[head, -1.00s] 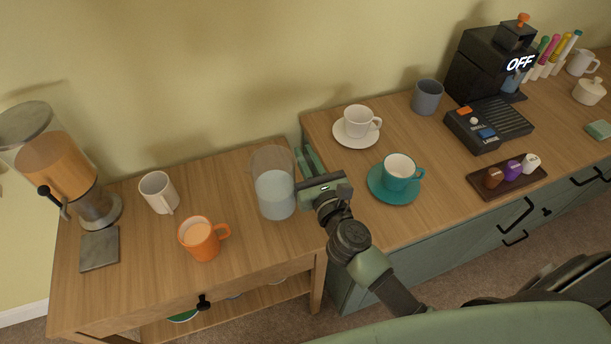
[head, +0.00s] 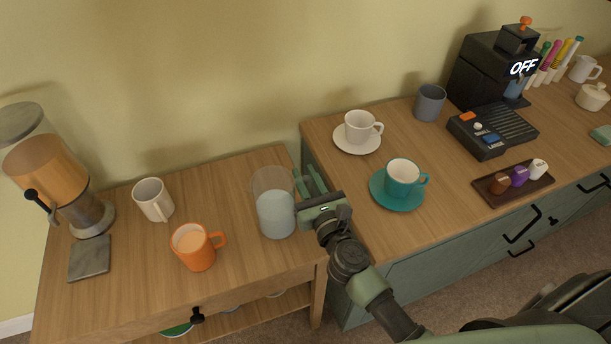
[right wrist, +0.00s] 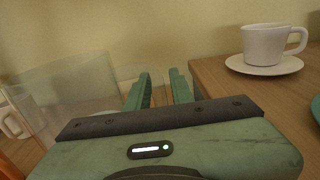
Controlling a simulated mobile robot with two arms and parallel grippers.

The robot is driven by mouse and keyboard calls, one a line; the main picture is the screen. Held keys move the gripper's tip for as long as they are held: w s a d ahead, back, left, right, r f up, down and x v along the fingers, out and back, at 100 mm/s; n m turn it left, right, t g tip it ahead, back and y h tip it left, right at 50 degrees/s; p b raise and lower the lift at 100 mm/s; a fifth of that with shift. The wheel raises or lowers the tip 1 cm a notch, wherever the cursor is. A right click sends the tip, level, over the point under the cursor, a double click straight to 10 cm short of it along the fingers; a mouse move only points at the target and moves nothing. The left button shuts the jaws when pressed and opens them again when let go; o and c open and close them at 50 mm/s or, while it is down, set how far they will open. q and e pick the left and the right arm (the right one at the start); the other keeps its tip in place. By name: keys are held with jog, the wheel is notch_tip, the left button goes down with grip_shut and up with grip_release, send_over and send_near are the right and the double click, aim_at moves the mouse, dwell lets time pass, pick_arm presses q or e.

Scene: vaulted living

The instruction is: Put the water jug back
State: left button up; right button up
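The water jug (head: 276,212) is a clear cylinder partly filled with water. It stands upright at the right end of the lower wooden table (head: 120,285). My right gripper (head: 308,180) is just right of the jug, its two fingers apart and pointing toward the wall. In the right wrist view, the jug's clear wall (right wrist: 70,95) is left of the fingers (right wrist: 160,88). A faint clear shape shows behind the finger gap; I cannot tell whether it is a handle. No solid thing shows between the fingers. My left gripper is not in view.
An orange mug (head: 195,249), a white mug (head: 153,200) and a dispenser (head: 50,165) stand left of the jug. The higher cabinet (head: 455,175) adjoins on the right, with a white cup (head: 359,127) and a teal cup (head: 402,176) on saucers near my gripper.

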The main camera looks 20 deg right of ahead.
jog(key=shift+o, duration=0.2)
jog(key=shift+r, duration=0.1)
jog(key=s+b, duration=0.3)
jog(key=s, duration=0.9)
jog(key=shift+d, duration=0.2)
jog(key=shift+a+r, duration=0.1)
jog(key=shift+r, duration=0.05)
